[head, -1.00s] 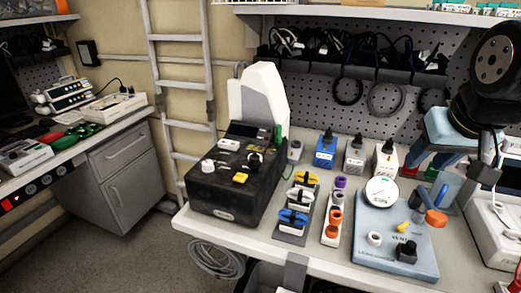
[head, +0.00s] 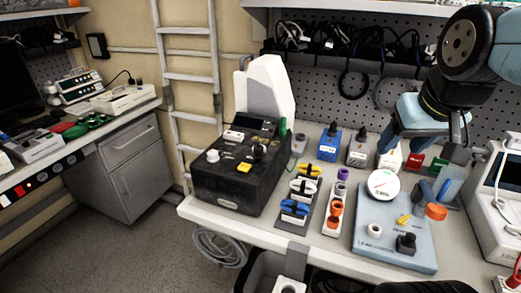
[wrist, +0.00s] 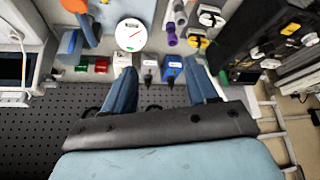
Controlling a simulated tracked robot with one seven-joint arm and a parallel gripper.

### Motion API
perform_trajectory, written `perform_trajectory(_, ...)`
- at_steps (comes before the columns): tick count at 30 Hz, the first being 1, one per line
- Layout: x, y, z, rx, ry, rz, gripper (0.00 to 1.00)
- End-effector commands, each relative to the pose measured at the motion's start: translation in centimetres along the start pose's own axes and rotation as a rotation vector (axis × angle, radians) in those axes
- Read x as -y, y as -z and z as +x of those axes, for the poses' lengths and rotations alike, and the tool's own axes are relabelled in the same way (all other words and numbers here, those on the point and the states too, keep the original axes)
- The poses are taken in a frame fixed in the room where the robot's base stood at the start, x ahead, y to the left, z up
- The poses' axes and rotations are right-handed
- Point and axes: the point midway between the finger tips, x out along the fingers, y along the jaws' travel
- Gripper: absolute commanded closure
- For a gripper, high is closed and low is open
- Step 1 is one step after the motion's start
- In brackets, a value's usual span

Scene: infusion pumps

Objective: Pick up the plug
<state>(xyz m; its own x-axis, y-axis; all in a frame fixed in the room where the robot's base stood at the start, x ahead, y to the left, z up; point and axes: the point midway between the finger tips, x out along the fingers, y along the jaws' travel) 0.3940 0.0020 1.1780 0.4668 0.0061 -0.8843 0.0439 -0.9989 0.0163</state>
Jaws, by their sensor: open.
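Several plug-like pieces are in view, and I cannot tell which one the task means. Small black-topped pieces stand on a blue box (head: 327,149), a grey box (head: 357,153) and a white box (head: 389,160) at the back of the bench. Yellow, white and blue pieces (head: 294,208) sit in a row on a dark strip. My gripper (wrist: 161,78) is open and empty. In the head view it is above the back right of the bench. In the wrist view, the blue box (wrist: 173,68) and grey box (wrist: 149,70) appear between its fingers.
A black machine (head: 236,178) with a white upright back stands at the left of the bench. A blue-grey board (head: 385,249) with a round gauge is at the front right. A white device (head: 500,215) is at the right edge. Pegboard with hanging cables is behind.

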Motion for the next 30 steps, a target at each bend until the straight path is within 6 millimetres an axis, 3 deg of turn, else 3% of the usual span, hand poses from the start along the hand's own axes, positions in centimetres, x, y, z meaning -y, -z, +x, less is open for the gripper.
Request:
perform_trajectory(5,1.8,2.3,0.2,0.042,0.044,-0.268,0.32)
perform_trajectory(14,6.1,8.0,1.2,0.111,0.180,-1.007,0.32)
perform_trajectory(23,12.4,12.6,3.3,0.124,0.353,-1.756,0.32)
perform_trajectory(30,18.8,15.1,5.4,0.092,0.520,-2.345,0.32)
